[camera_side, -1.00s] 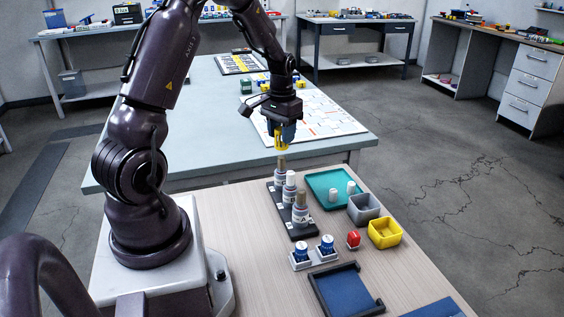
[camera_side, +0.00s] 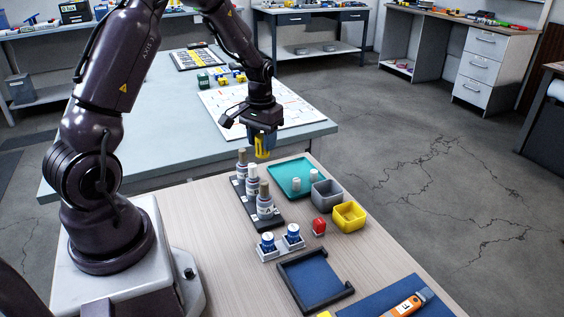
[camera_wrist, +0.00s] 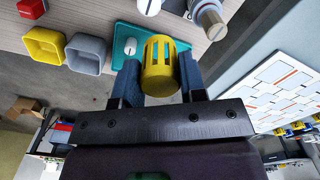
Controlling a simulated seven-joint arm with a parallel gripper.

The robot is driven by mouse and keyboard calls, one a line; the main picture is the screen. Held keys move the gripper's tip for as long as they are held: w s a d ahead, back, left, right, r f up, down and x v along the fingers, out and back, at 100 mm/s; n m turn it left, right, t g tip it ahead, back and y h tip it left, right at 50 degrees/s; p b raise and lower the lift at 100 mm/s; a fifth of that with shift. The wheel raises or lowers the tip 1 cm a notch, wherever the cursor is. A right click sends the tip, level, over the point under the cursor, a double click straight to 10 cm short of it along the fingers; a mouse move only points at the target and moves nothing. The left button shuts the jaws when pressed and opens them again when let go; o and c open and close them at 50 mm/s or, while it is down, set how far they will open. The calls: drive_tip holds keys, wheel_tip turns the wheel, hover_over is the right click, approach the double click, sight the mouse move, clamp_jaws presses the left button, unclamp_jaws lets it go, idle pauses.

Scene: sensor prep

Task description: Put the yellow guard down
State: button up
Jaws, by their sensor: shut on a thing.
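The yellow guard (camera_wrist: 160,70) is a slotted cylinder held between the two blue fingers of my gripper (camera_wrist: 157,80) in the wrist view. In the side view the guard (camera_side: 262,149) hangs below my gripper (camera_side: 261,140), in the air near the far edge of the wooden table. It is just beyond the teal tray (camera_side: 276,175) and the dark rack (camera_side: 268,222) of bottles. My gripper is shut on the guard. The guard hides part of the teal tray in the wrist view.
Two white pieces sit in the teal tray. A grey bin (camera_side: 325,198), a yellow bin (camera_side: 348,220) and a red item (camera_side: 319,226) stand to the right. A blue-floored tray (camera_side: 316,283) lies in front.

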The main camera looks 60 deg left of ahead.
drive_tip(key=w+a+f, duration=0.1)
drive_tip(key=w+f, duration=0.1)
drive_tip(key=w+a+f, duration=0.2)
drive_tip(key=w+f, duration=0.1)
drive_tip(key=w+a+f, duration=0.2)
drive_tip(key=w+f, duration=0.1)
drive_tip(key=shift+w+a, duration=0.2)
drive_tip(key=shift+w+a+f, duration=0.1)
drive_tip(key=shift+f, duration=1.6)
drive_tip(key=shift+f, duration=0.2)
drive_tip(key=o, duration=0.7)
drive_tip(key=shift+r, duration=0.15)
